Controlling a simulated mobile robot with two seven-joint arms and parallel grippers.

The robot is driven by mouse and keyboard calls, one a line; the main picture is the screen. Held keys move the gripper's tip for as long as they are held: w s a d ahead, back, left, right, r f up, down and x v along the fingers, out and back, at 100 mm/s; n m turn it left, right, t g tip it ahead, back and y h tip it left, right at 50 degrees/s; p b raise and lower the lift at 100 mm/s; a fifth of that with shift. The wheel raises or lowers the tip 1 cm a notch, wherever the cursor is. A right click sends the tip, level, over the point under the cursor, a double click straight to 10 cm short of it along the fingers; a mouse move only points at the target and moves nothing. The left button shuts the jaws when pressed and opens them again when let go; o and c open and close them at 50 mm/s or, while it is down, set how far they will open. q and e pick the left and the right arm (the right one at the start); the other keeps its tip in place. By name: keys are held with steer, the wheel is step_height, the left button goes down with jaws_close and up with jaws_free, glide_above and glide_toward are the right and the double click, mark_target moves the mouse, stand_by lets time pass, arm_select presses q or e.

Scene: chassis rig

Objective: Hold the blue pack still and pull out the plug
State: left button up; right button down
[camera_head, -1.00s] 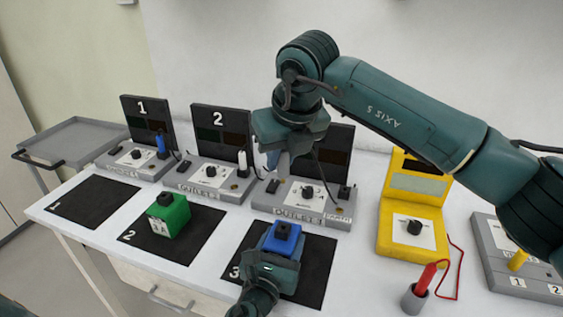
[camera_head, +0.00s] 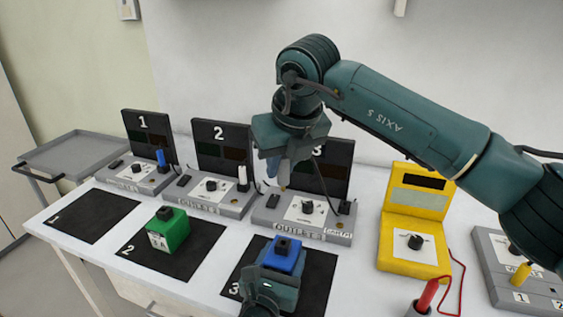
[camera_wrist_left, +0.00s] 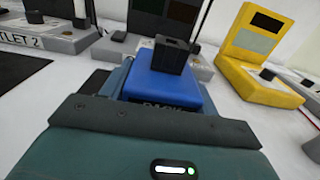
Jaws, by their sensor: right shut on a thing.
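The blue pack (camera_head: 281,257) sits on mat 3, with a square black post on top; it also shows in the left wrist view (camera_wrist_left: 165,85). My left gripper (camera_head: 276,279) is at the front of the pack, low, with its fingers about the pack's sides. Whether they touch it cannot be seen. My right gripper (camera_head: 284,166) points down above the left part of outlet 3, behind the pack and apart from it. It is shut on a mostly hidden thing, likely the plug; a small yellow tip (camera_head: 283,187) shows just below the fingers.
Outlet 3 (camera_head: 318,233) stands behind the pack. Outlet 2 (camera_head: 208,201) with a white plug and outlet 1 are to its left. A green pack (camera_head: 168,232) sits on mat 2; mat 1 (camera_head: 92,214) is bare. A yellow tester (camera_head: 407,257) is at right.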

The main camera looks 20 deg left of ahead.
arm_select(q)
steer(key=o, duration=0.4)
steer(key=shift+o, duration=0.2)
steer(key=shift+s, duration=0.1)
